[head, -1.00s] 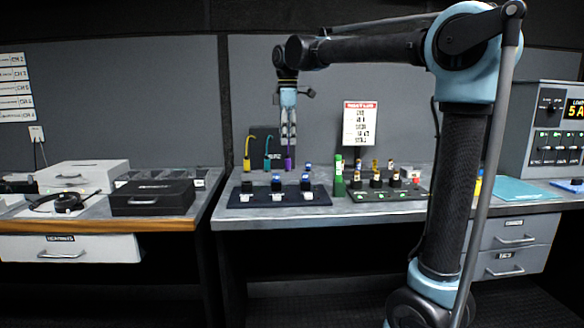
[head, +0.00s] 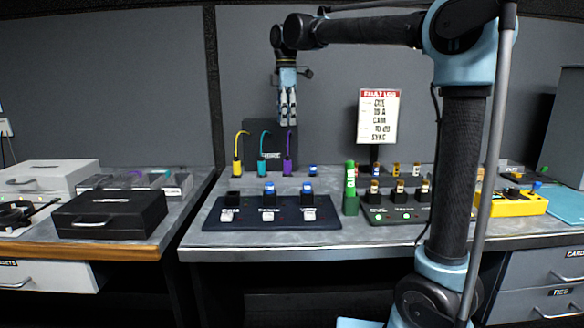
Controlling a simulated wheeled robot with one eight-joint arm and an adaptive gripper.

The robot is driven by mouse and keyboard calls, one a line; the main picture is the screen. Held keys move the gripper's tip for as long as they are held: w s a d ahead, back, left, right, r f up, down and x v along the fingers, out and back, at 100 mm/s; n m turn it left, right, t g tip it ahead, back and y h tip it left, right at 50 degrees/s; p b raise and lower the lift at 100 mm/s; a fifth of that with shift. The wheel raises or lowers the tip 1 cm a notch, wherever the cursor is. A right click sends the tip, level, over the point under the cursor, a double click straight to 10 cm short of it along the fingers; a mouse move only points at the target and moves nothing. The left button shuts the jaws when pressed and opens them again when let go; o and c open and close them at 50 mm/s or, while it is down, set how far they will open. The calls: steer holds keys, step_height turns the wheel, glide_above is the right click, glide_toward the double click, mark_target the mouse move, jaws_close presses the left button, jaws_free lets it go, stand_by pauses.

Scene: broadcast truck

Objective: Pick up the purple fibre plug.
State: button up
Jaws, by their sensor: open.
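The purple fibre plug (head: 287,166) stands upright at the right end of a row at the back of the bench, its thin cable rising above it. A teal plug (head: 263,163) and a yellow plug (head: 238,166) stand to its left. A dark panel (head: 268,130) is behind the row. My gripper (head: 288,119) points down, open and empty, just above the top of the purple plug's cable in the picture. I cannot tell the depth gap between them.
A green cylinder (head: 350,188) and another board (head: 385,222) stand to the right. A black case (head: 108,214) is on the left bench. A yellow device (head: 515,203) is far right.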

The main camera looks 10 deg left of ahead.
mark_target(287, 160)
steer(key=f, duration=1.1)
steer(key=shift+w+d, duration=0.1)
steer(key=shift+w, duration=0.25)
steer(key=shift+s+f, duration=0.1)
steer(key=shift+f, duration=3.1)
jaws_close()
